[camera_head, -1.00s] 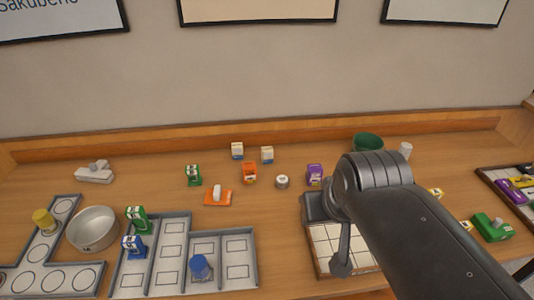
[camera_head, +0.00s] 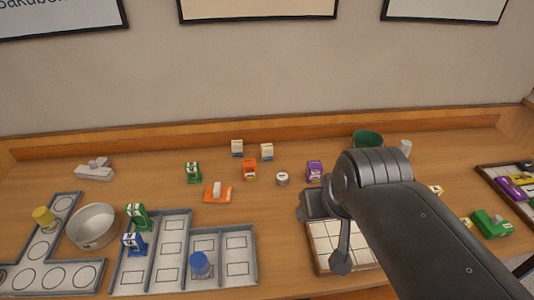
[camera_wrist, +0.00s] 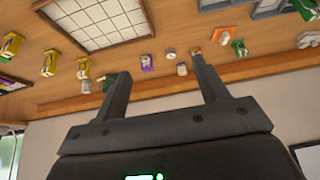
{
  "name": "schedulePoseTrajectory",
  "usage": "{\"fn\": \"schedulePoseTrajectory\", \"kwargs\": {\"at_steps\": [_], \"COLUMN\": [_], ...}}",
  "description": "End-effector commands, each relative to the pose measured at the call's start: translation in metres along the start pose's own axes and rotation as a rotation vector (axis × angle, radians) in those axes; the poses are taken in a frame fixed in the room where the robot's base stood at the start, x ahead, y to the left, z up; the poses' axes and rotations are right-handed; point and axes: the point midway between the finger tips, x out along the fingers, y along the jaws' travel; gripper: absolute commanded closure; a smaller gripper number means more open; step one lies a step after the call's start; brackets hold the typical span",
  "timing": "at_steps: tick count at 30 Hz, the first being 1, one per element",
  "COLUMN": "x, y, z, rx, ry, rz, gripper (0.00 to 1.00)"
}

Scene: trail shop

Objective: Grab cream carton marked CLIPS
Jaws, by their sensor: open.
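Two small cream cartons stand at the back of the counter in the head view, a left one (camera_head: 237,149) with a blue lower band and a right one (camera_head: 267,152) with a yellowish lower part. Their lettering is too small to read, so I cannot tell which is marked CLIPS. One cream carton (camera_wrist: 182,69) shows between my fingers in the wrist view, well beyond the tips. My gripper (camera_wrist: 160,68) is open and empty. In the head view my arm reaches over the counter, right of the cartons.
An orange carton (camera_head: 249,169), a white round tin (camera_head: 282,179) and a purple carton (camera_head: 314,170) stand in front of the cream cartons. A green carton (camera_head: 193,172) is to the left. A tiled tray (camera_head: 318,262) lies under my arm.

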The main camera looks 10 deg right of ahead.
Motion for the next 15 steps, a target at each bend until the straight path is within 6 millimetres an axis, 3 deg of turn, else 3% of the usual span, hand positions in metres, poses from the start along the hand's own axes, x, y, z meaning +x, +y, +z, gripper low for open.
{"fn": "schedulePoseTrajectory", "kwargs": {"at_steps": [4,7,15], "x": [0.001,0.008,0.056], "y": [0.0,0.0,-0.001], "z": [-0.003,-0.016,-0.094], "rx": [0.0,-0.001,-0.009], "ry": [0.002,0.016,0.12], "rz": [0.0,0.001,0.005], "gripper": [0.34,0.34,0.34]}}
